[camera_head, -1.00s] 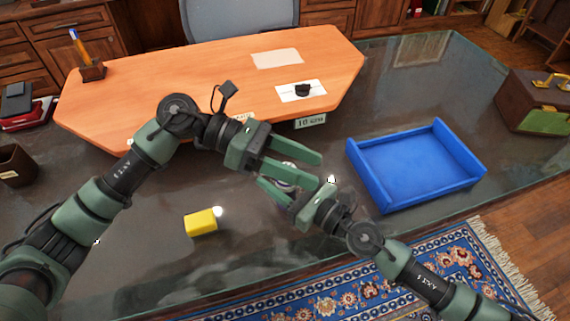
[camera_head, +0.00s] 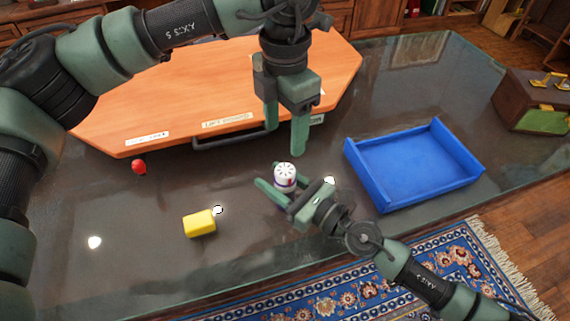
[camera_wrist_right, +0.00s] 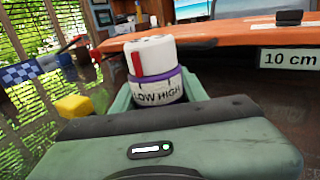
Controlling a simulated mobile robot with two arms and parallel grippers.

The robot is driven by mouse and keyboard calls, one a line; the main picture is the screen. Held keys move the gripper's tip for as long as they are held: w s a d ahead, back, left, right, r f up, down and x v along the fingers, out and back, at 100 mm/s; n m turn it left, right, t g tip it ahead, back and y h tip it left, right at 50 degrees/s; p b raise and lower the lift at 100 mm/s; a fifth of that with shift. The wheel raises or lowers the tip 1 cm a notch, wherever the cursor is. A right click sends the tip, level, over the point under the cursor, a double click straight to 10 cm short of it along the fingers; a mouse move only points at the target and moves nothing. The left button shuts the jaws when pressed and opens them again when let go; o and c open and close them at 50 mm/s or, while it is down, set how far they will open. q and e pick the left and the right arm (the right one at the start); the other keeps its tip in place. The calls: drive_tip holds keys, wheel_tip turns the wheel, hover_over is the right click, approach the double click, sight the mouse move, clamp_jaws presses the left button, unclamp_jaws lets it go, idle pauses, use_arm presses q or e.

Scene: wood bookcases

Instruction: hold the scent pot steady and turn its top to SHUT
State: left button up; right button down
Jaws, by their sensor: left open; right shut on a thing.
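The scent pot (camera_head: 285,178) stands upright on the dark glass desk, with a white vented top and a purple band. In the right wrist view, the pot's top (camera_wrist_right: 151,57) has a red mark toward its left side, above a pale label reading LOW HIGH. The word SHUT is not visible there. My right gripper (camera_head: 270,176) is shut on the pot's lower body from the front right. My left gripper (camera_head: 285,137) is open and empty, pointing down above and just behind the pot, apart from it.
A blue tray (camera_head: 376,196) lies right of the pot. A yellow block (camera_head: 199,223) is at the front left and a red ball (camera_head: 139,167) farther left. An orange raised board (camera_head: 180,110) with a dark handle (camera_head: 232,141) is behind. A brown box (camera_head: 520,98) stands at far right.

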sight(285, 169)
use_arm(q)
wheel_tip(285, 169, down, 10)
drive_tip(key=shift+f, duration=0.2)
clamp_jaws()
